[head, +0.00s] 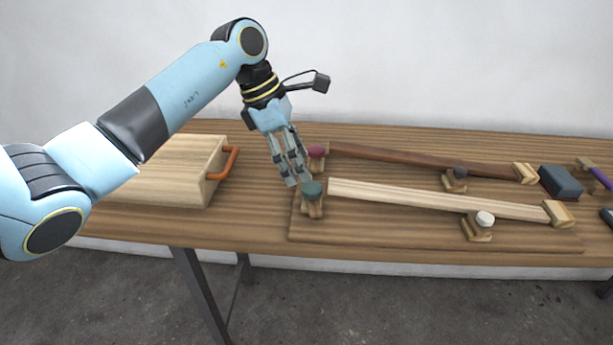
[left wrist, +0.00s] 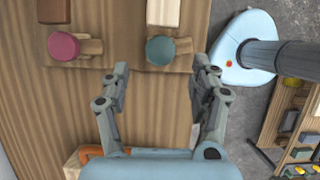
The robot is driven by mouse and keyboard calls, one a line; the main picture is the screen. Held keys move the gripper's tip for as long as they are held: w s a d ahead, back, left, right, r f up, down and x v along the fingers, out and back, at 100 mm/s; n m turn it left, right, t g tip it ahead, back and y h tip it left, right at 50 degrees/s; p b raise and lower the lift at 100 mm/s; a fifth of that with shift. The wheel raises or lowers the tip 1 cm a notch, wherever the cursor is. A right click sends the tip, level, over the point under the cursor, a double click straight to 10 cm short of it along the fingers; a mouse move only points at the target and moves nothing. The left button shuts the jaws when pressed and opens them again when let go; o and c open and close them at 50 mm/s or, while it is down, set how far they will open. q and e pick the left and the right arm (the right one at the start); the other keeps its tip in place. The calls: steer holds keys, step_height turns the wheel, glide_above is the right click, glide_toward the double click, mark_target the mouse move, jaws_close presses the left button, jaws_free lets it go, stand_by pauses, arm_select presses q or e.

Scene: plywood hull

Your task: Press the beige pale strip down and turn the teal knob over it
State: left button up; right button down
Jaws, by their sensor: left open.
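The beige pale strip (head: 430,198) lies lengthwise on a wooden board. Its left end is beside the teal knob (head: 313,188); the left wrist view shows this end (left wrist: 163,12) at the top. The teal knob (left wrist: 159,51) sits on a small wooden turn piece (left wrist: 184,46) that points sideways, not over the strip. Whether the strip lies flush I cannot tell. My left gripper (head: 298,181) is open and empty, pointing down just behind and left of the teal knob. In the left wrist view its fingers (left wrist: 158,76) are spread either side of the knob's line. My right gripper is not in view.
A dark brown strip (head: 420,160) with a crimson knob (head: 316,151) lies behind. A white knob (head: 485,218) and a dark grey knob (head: 459,172) stand along the strips. A wooden box with an orange handle (head: 234,163) is left. A dark block (head: 561,182) is right.

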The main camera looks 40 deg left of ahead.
arm_select(q)
steer(key=v, duration=0.6)
steer(key=shift+r, duration=0.25)
